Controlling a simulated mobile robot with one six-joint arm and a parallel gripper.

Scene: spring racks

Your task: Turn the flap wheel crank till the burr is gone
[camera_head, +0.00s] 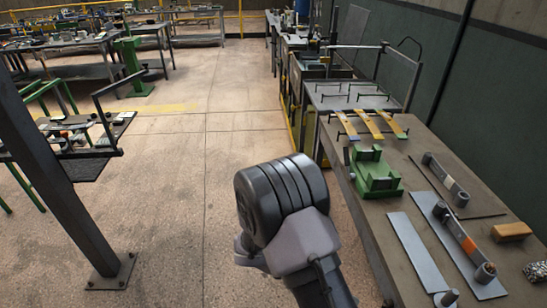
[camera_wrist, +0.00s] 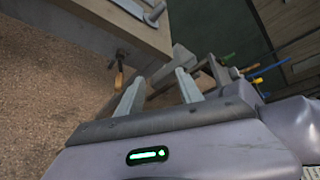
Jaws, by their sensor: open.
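I cannot make out the flap wheel, its crank or a burr for certain in either view. In the wrist view, my gripper (camera_wrist: 157,92) is open, its two pale fingers apart with nothing held between them. A small dark fitting with an orange-yellow handle (camera_wrist: 119,79) hangs at the bench edge beyond the left finger; I cannot tell whether it is a crank. In the head view, my arm's dark round joint fills the middle and my gripper is not visible.
The workbench (camera_head: 372,235) runs along the right. It carries a green fixture (camera_head: 374,172), leaf springs with rolled eyes (camera_head: 462,240), yellow-marked strips (camera_head: 380,126) and a tan block (camera_head: 511,231). A dark post (camera_head: 62,190) stands at left. The floor (camera_head: 165,190) between is clear.

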